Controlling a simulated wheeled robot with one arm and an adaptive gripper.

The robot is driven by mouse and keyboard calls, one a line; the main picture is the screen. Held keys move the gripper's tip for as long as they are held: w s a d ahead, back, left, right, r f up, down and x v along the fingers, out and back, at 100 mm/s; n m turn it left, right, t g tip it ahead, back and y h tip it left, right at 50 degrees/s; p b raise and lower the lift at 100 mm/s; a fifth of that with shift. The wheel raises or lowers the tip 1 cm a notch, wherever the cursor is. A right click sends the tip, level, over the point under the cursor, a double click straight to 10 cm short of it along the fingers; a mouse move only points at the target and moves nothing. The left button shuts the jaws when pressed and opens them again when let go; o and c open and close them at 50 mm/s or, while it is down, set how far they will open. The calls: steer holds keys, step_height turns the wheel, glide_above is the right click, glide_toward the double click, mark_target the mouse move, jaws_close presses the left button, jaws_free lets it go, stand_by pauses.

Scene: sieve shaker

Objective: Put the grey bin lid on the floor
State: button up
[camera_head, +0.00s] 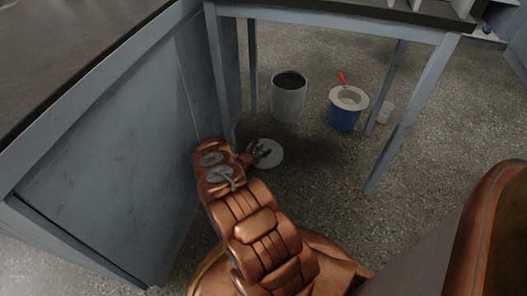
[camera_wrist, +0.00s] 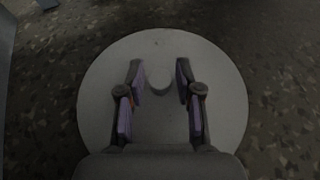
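The grey bin lid (camera_head: 273,158) is a flat round disc beside the grey table leg in the head view. In the wrist view the lid (camera_wrist: 220,85) fills the middle and appears to lie flat on the speckled floor. Its small round knob (camera_wrist: 158,80) stands between my fingers. My gripper (camera_wrist: 159,72) is over the lid with its fingers apart, and gaps show on both sides of the knob. In the head view my gripper (camera_head: 259,153) partly covers the lid. The grey bin (camera_head: 289,104) stands uncovered behind the lid, its dark inside showing.
A blue bucket (camera_head: 344,119) with a pale top and a red-handled item (camera_head: 341,78) stands right of the bin. Table legs (camera_head: 402,125) frame this area. A grey cabinet (camera_head: 120,130) is at left. Floor right of the lid is clear.

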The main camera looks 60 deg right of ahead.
steer(key=shift+o, duration=0.7)
steer(key=shift+r, duration=0.1)
steer(key=shift+a+r+p, duration=0.2)
steer(key=shift+r+p, duration=0.05)
steer(key=shift+p, duration=0.15)
steer(key=p+v, duration=0.2)
steer(key=v, duration=0.4)
steer(key=shift+p, duration=0.4)
steer(key=shift+a+r, duration=0.15)
steer(key=shift+a, duration=0.35)
